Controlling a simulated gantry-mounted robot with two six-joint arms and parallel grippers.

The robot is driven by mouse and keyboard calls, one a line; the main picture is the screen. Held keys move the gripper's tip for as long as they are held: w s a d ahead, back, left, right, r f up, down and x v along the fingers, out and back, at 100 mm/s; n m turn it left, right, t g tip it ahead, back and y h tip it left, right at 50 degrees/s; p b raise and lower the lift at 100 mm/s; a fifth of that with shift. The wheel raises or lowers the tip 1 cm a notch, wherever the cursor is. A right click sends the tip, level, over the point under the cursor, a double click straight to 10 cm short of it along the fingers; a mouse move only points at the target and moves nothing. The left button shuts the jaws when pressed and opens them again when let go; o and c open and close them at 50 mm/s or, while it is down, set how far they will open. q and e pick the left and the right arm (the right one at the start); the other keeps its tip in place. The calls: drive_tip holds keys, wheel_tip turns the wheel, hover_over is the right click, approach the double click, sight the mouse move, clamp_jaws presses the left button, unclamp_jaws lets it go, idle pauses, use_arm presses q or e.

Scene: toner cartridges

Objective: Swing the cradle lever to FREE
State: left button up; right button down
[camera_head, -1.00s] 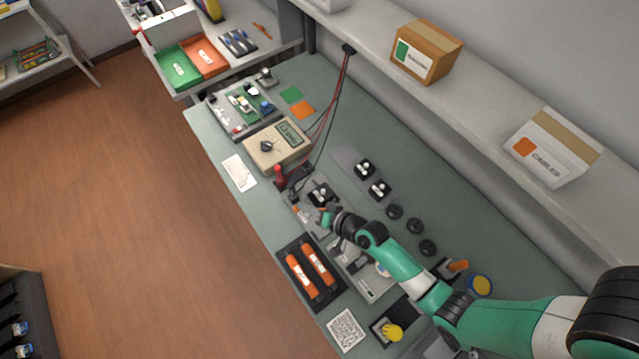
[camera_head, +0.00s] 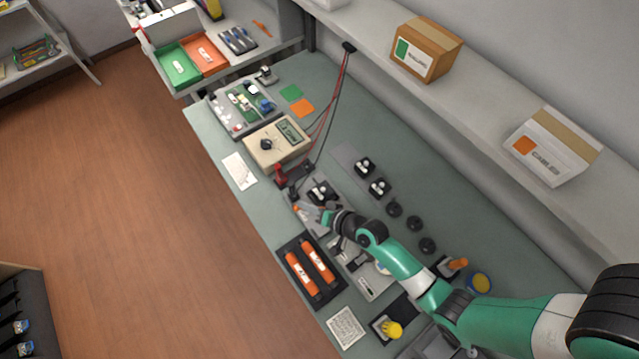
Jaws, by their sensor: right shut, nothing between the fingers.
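The grey cradle unit (camera_head: 343,254) lies on the bench, partly covered by my right arm. My right gripper (camera_head: 308,210) is shut with nothing held, low over the unit's far left end. A small orange part (camera_head: 296,208) shows right at the fingertips; I cannot tell whether they touch it, or whether it is the lever's tip. The lever's position and any FREE marking are too small or hidden to read. My left gripper is not in view.
Two orange cartridges (camera_head: 301,274) lie in a black tray in front of the arm. A red-handled part (camera_head: 280,174) and a beige meter (camera_head: 277,143) stand beyond the gripper. Black knobs (camera_head: 415,223) and switches (camera_head: 379,187) sit behind it. Boxes (camera_head: 427,52) rest on the shelf above.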

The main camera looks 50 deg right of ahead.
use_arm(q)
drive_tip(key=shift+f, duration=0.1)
use_arm(e)
drive_tip(key=shift+d, duration=0.15)
idle(0.3)
drive_tip(key=shift+s+d+b, duration=0.3)
drive_tip(key=shift+d+b, duration=0.1)
drive_tip(key=shift+d, duration=0.2)
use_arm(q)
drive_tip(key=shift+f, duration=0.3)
use_arm(e)
drive_tip(key=shift+d+r, duration=0.1)
drive_tip(key=shift+r, duration=0.1)
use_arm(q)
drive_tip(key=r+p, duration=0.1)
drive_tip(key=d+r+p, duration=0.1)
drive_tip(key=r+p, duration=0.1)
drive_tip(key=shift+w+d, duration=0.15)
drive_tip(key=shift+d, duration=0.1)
use_arm(e)
drive_tip(key=s+d+r, duration=0.7)
drive_tip(key=shift+d+r, duration=0.15)
drive_tip(key=shift+d, duration=0.2)
